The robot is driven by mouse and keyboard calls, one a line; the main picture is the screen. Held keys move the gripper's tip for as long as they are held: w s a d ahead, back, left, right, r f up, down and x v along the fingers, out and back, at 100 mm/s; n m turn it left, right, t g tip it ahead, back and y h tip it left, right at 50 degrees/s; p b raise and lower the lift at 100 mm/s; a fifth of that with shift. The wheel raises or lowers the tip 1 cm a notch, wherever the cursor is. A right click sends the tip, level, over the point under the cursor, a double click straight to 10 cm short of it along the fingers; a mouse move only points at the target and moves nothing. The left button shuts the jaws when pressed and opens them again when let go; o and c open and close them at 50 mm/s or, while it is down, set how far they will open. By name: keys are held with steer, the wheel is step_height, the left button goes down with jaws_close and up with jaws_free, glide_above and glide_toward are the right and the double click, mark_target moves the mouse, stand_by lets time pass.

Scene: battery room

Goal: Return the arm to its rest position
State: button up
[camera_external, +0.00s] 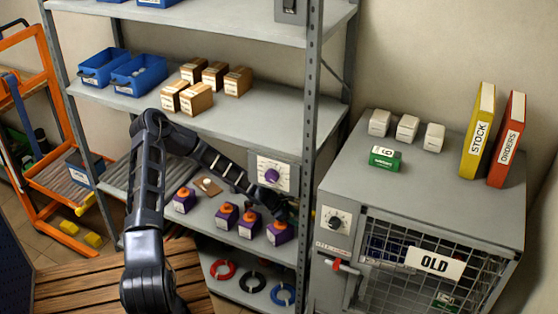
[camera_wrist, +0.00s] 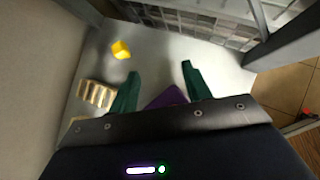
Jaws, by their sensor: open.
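My arm reaches from the front over the grey shelf rack to the middle shelf. My gripper (camera_external: 287,209) is near the right post, close to the rightmost purple box with an orange top (camera_external: 280,233). In the wrist view my gripper (camera_wrist: 160,68) has its two green fingers spread apart. A purple surface (camera_wrist: 167,98) shows low between the fingers, partly hidden by the gripper body. I cannot tell whether the fingers touch it. Several more purple boxes (camera_external: 227,215) stand to the left on the same shelf.
A grey cabinet (camera_external: 430,190) stands at right. Cardboard boxes (camera_external: 197,98) and blue bins (camera_external: 139,75) sit on the shelf above. A yellow object (camera_wrist: 121,50) lies beyond the fingers.

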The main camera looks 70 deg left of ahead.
steer(key=s+d+r+m+g+h, duration=0.25)
steer(key=s+d+m, duration=0.25)
steer(key=s+d, duration=0.45)
steer(key=s+d+r+m+g+h, duration=0.1)
steer(key=s+d+r+m+g, duration=0.2)
steer(key=s+d, duration=0.6)
steer(key=s+d+r+m+y, duration=0.1)
steer(key=d+r+m, duration=0.4)
steer(key=r, duration=0.4)
steer(key=d+r+m+y, duration=0.1)
steer(key=d+r+m, duration=0.5)
steer(key=r, duration=0.4)
steer(key=s+d+r+m+y, duration=0.1)
steer(key=d+r+m+y, duration=0.1)
steer(key=d+r+m, duration=0.5)
steer(key=s+d+r+m+t, duration=0.1)
steer(key=s+d+r+m, duration=0.2)
steer(key=s+r, duration=0.4)
steer(key=s+d+r+m+t, duration=0.1)
steer(key=s+d+r+m, duration=0.2)
steer(key=s+r, duration=0.4)
step_height(320, 180, up, 4)
steer(key=shift+s+d+r+m+y, duration=0.2)
steer(key=shift+s+d+m+y, duration=0.2)
steer(key=shift+d, duration=0.25)
